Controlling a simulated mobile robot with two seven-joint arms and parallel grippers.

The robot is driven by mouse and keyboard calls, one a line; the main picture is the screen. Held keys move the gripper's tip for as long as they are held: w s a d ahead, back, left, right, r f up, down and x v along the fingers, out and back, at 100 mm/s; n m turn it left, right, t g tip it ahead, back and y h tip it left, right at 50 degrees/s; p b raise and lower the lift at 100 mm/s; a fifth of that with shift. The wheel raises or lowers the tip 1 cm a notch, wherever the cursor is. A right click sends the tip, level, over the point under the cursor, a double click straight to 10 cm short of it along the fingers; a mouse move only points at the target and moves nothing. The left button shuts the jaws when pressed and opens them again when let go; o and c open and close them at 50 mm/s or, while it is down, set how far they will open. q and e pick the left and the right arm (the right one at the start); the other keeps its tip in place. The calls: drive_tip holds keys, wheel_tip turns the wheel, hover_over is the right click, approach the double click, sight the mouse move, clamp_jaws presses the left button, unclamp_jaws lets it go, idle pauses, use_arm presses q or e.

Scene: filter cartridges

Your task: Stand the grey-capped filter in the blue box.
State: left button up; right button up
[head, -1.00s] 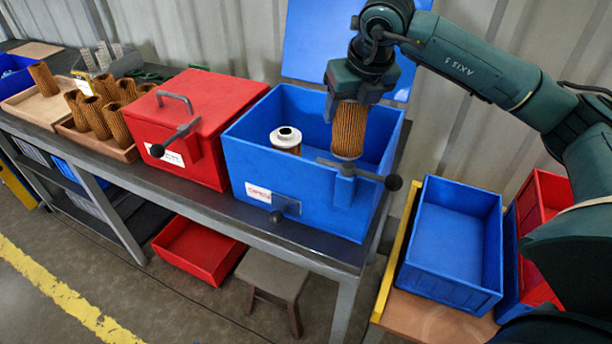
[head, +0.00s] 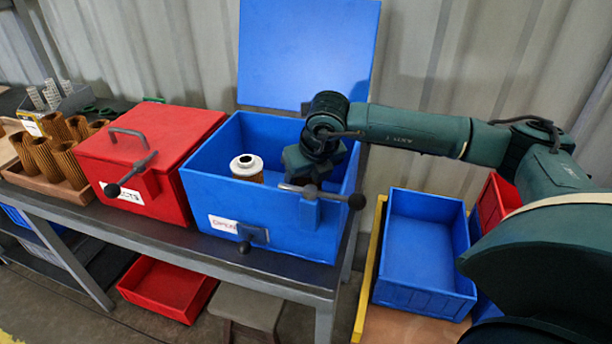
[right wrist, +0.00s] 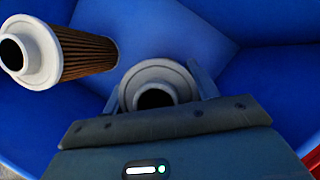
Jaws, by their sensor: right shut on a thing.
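The blue box (head: 208,197) stands open on the bench, its lid (head: 305,50) raised behind it. My right gripper (head: 312,168) is down inside the box at its right side. In the right wrist view it is shut on the grey-capped filter (right wrist: 152,70), seen end-on between the fingers. The held filter's body and lower end are hidden, so I cannot tell whether it touches the box floor. Another filter (head: 246,168) with a paler cap and brown pleats stands in the box to the left, apart from the held one; it also shows in the right wrist view (right wrist: 85,52). My left gripper is not in view.
A clamp handle (head: 325,194) sits on the box's front rim, near my gripper. A shut red box (head: 150,150) stands to the left. Brown filters (head: 42,157) stand in a tray farther left. A blue bin (head: 420,250) is at lower right.

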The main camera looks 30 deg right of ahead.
drive_tip(key=shift+f, duration=0.2)
drive_tip(key=o, duration=1)
drive_tip(key=shift+r, duration=0.1)
drive_tip(key=shift+r, duration=0.25)
drive_tip(key=shift+v, duration=5.9)
